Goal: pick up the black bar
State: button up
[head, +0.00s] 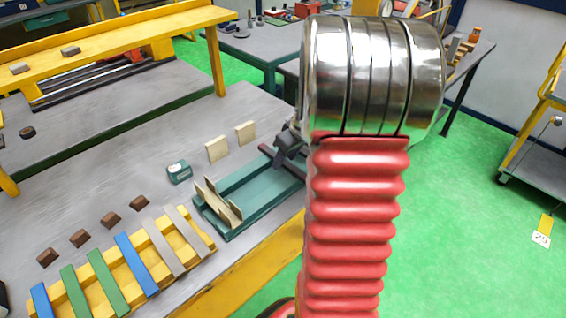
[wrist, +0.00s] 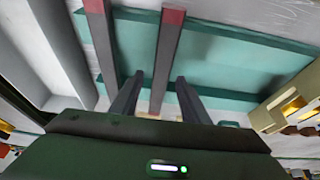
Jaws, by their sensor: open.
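Two dark bars with red ends lie across the teal tray (head: 232,233). In the wrist view, one dark bar (wrist: 166,55) runs between the two fingers of my gripper (wrist: 160,76), and the other dark bar (wrist: 103,40) lies to the left, outside the fingers. My gripper is open, with a finger on each side of the nearer bar and visible gaps beside it. In the head view, my gripper (head: 289,142) is over the tray's far end, partly hidden behind my arm. The picture does not show clearly how low the fingers reach.
Pale upright plates (head: 222,205) stand at the tray's near end. Two pale blocks (head: 217,149) and a small teal box (head: 180,172) stand behind it. A yellow rack (head: 201,229) with coloured strips is at the left. My arm covers the tray's right side.

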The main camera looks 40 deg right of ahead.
jog(key=shift+c, duration=0.6)
grip_shut()
